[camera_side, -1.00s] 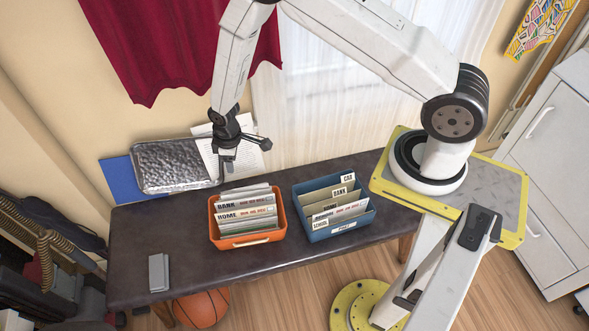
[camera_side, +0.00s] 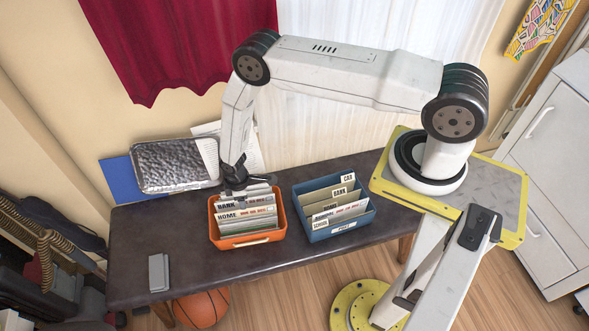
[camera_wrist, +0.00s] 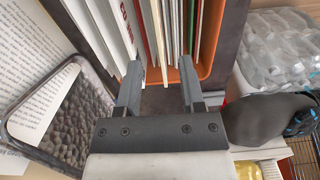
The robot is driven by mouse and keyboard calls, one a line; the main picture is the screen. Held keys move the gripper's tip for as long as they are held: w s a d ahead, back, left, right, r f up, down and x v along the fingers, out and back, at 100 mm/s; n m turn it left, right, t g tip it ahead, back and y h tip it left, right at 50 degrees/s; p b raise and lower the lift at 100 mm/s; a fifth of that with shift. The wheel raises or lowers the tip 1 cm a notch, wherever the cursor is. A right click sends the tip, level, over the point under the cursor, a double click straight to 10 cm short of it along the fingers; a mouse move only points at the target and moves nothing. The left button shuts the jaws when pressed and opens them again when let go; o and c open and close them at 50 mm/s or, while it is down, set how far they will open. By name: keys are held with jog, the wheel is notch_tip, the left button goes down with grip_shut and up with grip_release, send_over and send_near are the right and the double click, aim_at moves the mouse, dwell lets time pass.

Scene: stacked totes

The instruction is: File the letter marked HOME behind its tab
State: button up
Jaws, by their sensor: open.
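An orange tote (camera_side: 268,238) on the dark bench holds several upright letters. The letter marked HOME (camera_side: 228,216) stands in front of one marked BANK (camera_side: 227,205). A blue tote (camera_side: 340,229) to its right holds tabbed dividers. Its HOME tab (camera_side: 330,206) is partly hidden behind nearer dividers. My gripper (camera_side: 236,186) is at the back left edge of the orange tote, over the rear letters. In the wrist view my gripper (camera_wrist: 161,75) is open, with letter edges ahead of and between its fingers. I cannot tell whether it touches them.
A small grey object (camera_side: 158,272) lies on the front left of the bench. The bench left of the orange tote is mostly clear.

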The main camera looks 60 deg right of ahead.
aim_at(245, 211)
jog(key=shift+f, duration=1.2)
jog(key=shift+d+f, duration=0.15)
jog(key=shift+f, duration=2.45)
grip_shut()
